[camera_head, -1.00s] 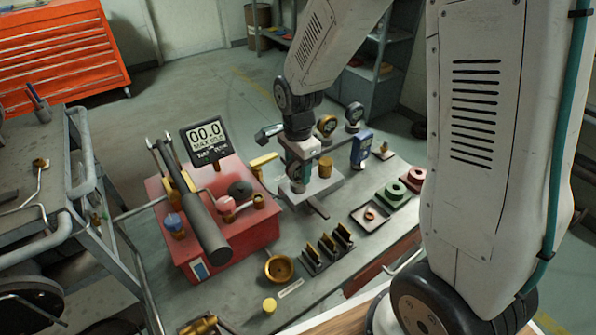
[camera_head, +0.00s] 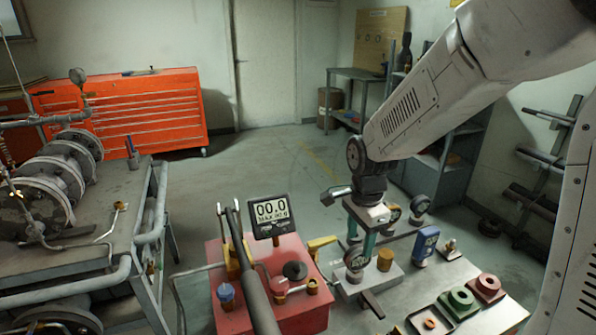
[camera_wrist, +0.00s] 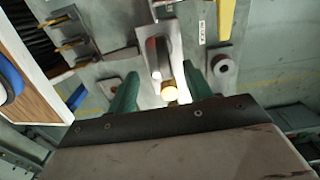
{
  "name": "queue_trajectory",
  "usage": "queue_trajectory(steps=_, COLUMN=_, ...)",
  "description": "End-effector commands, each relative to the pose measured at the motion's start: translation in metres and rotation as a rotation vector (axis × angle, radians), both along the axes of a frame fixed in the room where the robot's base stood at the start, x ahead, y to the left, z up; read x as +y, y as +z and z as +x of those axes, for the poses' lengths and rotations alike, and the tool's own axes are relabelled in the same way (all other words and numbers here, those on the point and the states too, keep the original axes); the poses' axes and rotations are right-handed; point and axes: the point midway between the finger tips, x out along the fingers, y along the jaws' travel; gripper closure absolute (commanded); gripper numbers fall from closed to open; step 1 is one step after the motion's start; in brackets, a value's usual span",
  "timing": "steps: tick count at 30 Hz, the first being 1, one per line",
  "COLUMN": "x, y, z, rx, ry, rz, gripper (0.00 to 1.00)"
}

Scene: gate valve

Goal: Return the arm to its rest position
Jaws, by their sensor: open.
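My gripper (camera_head: 361,250) hangs at the end of my arm, pointing down over the grey valve block (camera_head: 381,277) on the bench. Its green fingers are apart. In the wrist view my gripper (camera_wrist: 160,92) shows both fingers, spread, with a grey bar with a bright brass end (camera_wrist: 169,92) visible between them. I cannot tell how far below the fingers that bar lies. A brass cylinder (camera_head: 385,259) stands on the block, right of the fingers. My arm is stretched forward from the upper right.
Gauges (camera_head: 420,204), a blue meter (camera_head: 425,243) and green and red ring parts (camera_head: 459,303) stand right. An orange tool chest (camera_head: 130,115) is behind, with open floor before it.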

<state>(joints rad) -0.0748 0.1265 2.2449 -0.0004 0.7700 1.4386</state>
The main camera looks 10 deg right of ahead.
Motion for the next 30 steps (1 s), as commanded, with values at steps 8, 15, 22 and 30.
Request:
queue_trajectory(steps=8, x=-0.011, y=0.061, z=-0.049, rx=-0.038, ry=0.308, rz=-0.004, gripper=0.49)
queue_trajectory(steps=15, x=-0.023, y=0.115, z=-0.129, rx=-0.071, ry=0.751, rz=-0.027, gripper=0.49)
queue_trajectory(steps=22, x=-0.03, y=0.139, z=-0.201, rx=-0.091, ry=1.138, rz=-0.06, gripper=0.49)
queue_trajectory(steps=30, x=-0.033, y=0.143, z=-0.237, rx=-0.094, ry=1.351, rz=-0.08, gripper=0.49)
